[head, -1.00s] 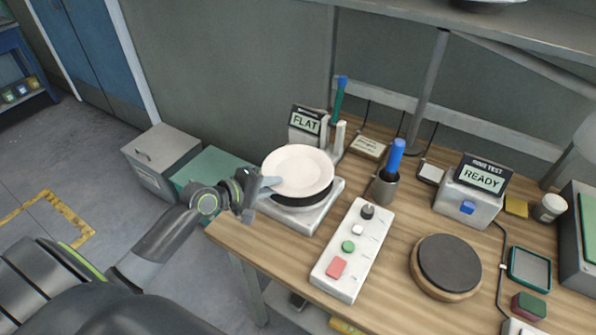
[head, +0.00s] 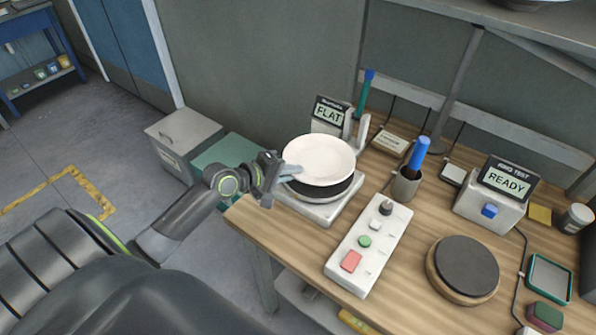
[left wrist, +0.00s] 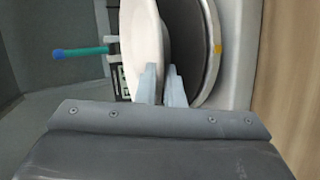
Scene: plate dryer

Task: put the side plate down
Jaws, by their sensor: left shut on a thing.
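The white side plate (head: 318,159) is held nearly level just above a dark round disc (head: 324,190) on the white unit with the FLAT display (head: 329,113). My left gripper (head: 289,174) is shut on the plate's near left rim. In the left wrist view the plate (left wrist: 142,42) shows edge-on by the fingertips (left wrist: 162,84), with the dark disc (left wrist: 187,45) beside it. A narrow gap seems to show between plate and disc; whether they touch anywhere is hidden. My right gripper is not in view.
A control box with buttons (head: 372,243) stands right of the unit. A cup with a blue-handled tool (head: 407,185), a READY tester (head: 493,205) and another dark round disc on a wooden base (head: 467,266) stand farther right. A green-handled tool (head: 367,88) rises behind the plate.

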